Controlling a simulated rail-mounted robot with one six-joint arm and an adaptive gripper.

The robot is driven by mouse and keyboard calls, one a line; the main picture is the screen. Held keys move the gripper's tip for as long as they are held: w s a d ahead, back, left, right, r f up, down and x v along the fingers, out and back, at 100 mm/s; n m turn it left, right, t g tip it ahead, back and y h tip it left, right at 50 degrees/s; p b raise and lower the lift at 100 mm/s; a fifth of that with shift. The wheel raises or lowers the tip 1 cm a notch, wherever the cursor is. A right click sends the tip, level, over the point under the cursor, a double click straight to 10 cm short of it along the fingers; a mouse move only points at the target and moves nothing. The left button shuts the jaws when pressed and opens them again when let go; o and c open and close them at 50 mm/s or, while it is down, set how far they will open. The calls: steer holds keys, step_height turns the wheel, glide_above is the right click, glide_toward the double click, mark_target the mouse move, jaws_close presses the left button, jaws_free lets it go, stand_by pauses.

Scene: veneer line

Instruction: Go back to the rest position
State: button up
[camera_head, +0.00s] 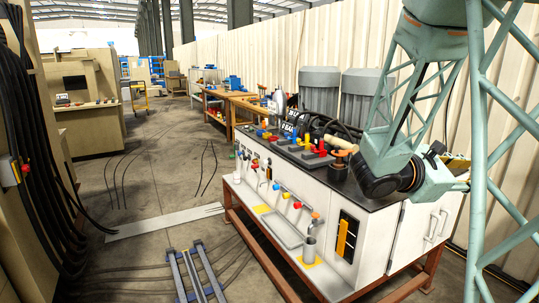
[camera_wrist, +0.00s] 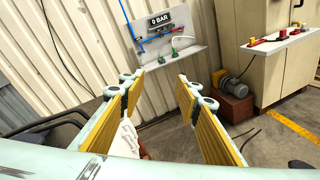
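My gripper (camera_wrist: 163,84) shows in the wrist view. Its two fingers with yellow ribbed pads stand apart, with a clear gap between the tips. A white thing with reddish marks (camera_wrist: 125,140) shows low beside the left finger, partly hidden; I cannot tell what it is or whether it touches the pad. In the head view my teal lattice arm fills the right side, over the right end of the workbench, and the gripper itself cannot be made out.
A white workbench (camera_head: 345,213) with a black top carries colored valves and a wooden-handled tool. Two grey ribbed tanks (camera_head: 320,90) stand behind it. The wrist view shows a "0 BAR" panel (camera_wrist: 172,68), a beige cabinet (camera_wrist: 262,65) and a motor (camera_wrist: 233,88). Floor left of the bench holds cables and blue rails (camera_head: 195,275).

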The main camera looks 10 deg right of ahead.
steer(key=s+a+f+m+g+y, duration=0.25)
steer(key=s+a+m+y, duration=0.5)
steer(key=s+a, duration=1.05)
steer(key=s+a+m+t+y, duration=0.2)
steer(key=a+y, duration=0.2)
steer(key=a, duration=1)
steer(key=s+a+m+t+y, duration=0.3)
steer(key=a+y, duration=0.2)
steer(key=a, duration=0.9)
steer(key=shift+a+f+m+t, duration=0.3)
steer(key=shift+m+t, duration=0.05)
steer(key=shift+d, duration=0.1)
